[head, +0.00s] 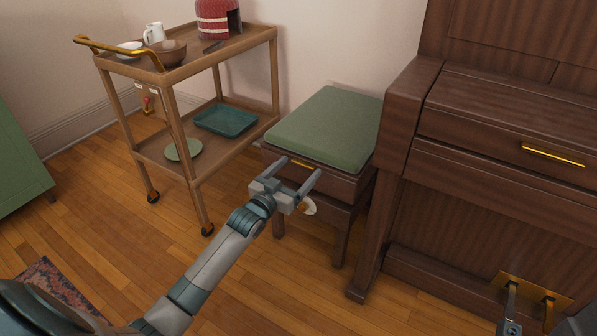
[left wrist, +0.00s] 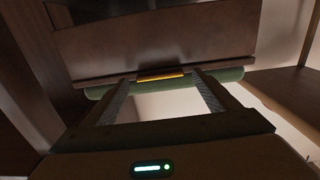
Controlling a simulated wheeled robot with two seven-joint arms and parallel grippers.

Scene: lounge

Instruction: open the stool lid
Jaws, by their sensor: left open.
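The stool (head: 308,178) has a green padded lid (head: 328,128), lying flat and closed on its dark wooden box, beside the piano. A small gold handle on the stool's front edge shows in the left wrist view (left wrist: 161,76), with a strip of the green pad (left wrist: 100,92). My left gripper (head: 301,167) is open and empty at the stool's front, its fingertips on either side of the handle; I cannot tell whether they touch. My right gripper (head: 531,292) is partly in view at the lower right, its fingers apart before the piano's pedal plate.
The dark wooden piano (head: 500,120) stands close on the right of the stool. A wooden trolley (head: 160,155) with dishes stands on the left, near the stool. The wall is behind. Wooden floor (head: 130,250) is clear in front.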

